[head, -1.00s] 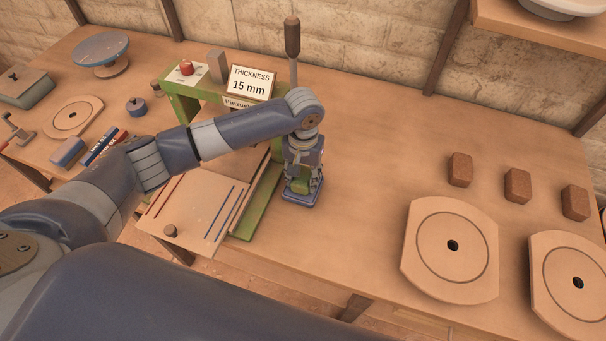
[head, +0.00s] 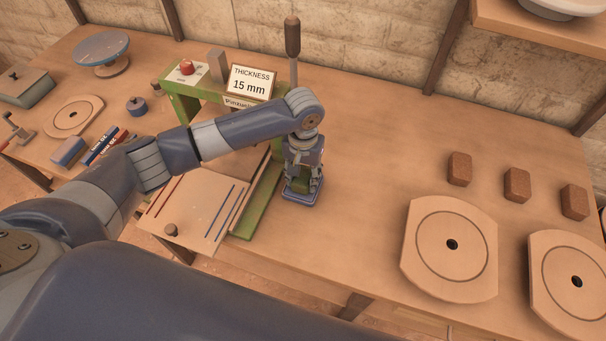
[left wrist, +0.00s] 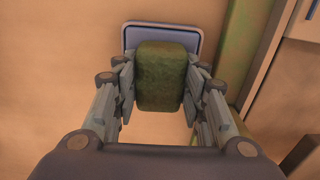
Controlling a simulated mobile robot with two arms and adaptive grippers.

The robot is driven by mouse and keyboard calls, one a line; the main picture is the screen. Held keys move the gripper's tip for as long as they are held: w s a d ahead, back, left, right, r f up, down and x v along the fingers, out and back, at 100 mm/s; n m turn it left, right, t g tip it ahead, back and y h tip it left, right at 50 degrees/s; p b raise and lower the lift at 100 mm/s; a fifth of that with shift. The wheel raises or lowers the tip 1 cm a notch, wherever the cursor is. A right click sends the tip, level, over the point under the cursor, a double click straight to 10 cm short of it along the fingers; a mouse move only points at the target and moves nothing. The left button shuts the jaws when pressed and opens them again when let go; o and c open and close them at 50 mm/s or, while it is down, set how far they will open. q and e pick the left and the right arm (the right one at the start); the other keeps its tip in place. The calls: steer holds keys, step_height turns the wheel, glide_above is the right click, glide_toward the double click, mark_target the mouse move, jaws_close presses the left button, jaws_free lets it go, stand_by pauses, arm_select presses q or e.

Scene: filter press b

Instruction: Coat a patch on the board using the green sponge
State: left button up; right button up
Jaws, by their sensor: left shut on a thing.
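My left gripper (head: 303,184) points down over a small blue tray (head: 301,200) on the bench, just right of the green press frame. In the left wrist view my left gripper (left wrist: 162,85) is shut on the green sponge (left wrist: 160,75), with a finger on each side of it. The blue tray (left wrist: 128,36) shows behind the sponge there. Whether the sponge touches the tray I cannot tell. A pale board (head: 188,212) with red and blue strips and a small knob lies left of the press frame. My right gripper is not in view.
A green press (head: 261,211) with a "15 mm" sign (head: 250,84) stands close to the left of my gripper. Two boards with round grooves (head: 418,276) (head: 545,299) and several brown blocks (head: 459,168) are at the right. The bench between is clear.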

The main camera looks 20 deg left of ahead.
mark_target(303, 176)
arm_select(q)
steer(key=shift+s+f+p, duration=0.2)
steer(key=shift+p, duration=0.2)
stand_by(1.4)
step_height(303, 176, up, 7)
steer(key=p, duration=0.8)
steer(key=shift+w+r+p, duration=0.15)
steer(key=shift+r+p, duration=0.05)
steer(key=shift+p, duration=0.2)
stand_by(0.5)
